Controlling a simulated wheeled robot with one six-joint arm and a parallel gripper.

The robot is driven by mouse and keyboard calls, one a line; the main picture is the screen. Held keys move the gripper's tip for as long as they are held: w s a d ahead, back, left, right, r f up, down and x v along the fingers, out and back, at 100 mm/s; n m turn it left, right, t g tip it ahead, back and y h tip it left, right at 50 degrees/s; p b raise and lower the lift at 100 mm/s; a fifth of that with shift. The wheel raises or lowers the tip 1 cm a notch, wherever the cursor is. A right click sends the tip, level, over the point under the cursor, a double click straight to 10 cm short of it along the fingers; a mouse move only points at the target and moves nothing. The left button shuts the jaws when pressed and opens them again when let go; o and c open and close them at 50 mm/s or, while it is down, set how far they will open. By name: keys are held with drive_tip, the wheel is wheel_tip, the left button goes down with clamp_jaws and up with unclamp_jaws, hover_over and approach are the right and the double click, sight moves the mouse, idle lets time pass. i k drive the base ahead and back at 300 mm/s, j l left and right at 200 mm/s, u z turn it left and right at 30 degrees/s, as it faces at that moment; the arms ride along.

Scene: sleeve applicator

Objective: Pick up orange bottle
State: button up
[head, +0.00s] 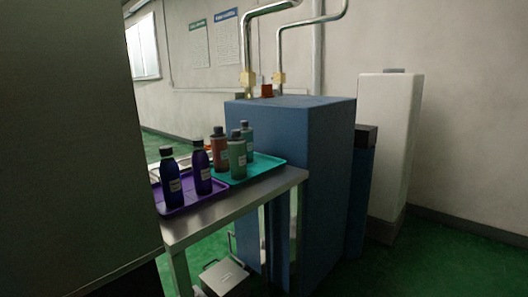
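An orange-brown bottle (219,149) with a dark cap stands upright near the teal tray (266,164) on the metal table. A green bottle (237,160) stands close in front of it to the right and may cover part of it. Its base is hidden, so I cannot tell exactly what it rests on. Another pale green bottle (247,140) stands behind to the right. Two dark purple bottles (202,172) stand upright on the purple tray (191,209) to the left. My gripper is not in view.
A large dark panel (70,140) fills the left side and cuts off part of the table (235,211). A blue cabinet (320,180) with metal pipes stands right behind the table. A white tank (388,140) is farther right. Green floor (440,260) is clear at lower right.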

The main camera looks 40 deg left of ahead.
sight(219, 141)
drive_tip(key=i+l+u, duration=0.1)
drive_tip(key=i+u, duration=0.35)
drive_tip(key=i+l+u, duration=0.2)
drive_tip(key=i+u, duration=0.15)
drive_tip(key=u, duration=0.15)
drive_tip(key=i+l+u, duration=0.65)
drive_tip(key=u, duration=0.15)
drive_tip(key=i+l+u, duration=0.2)
drive_tip(key=u, duration=0.2)
drive_tip(key=i+l+u, duration=0.1)
drive_tip(key=l+u, duration=0.25)
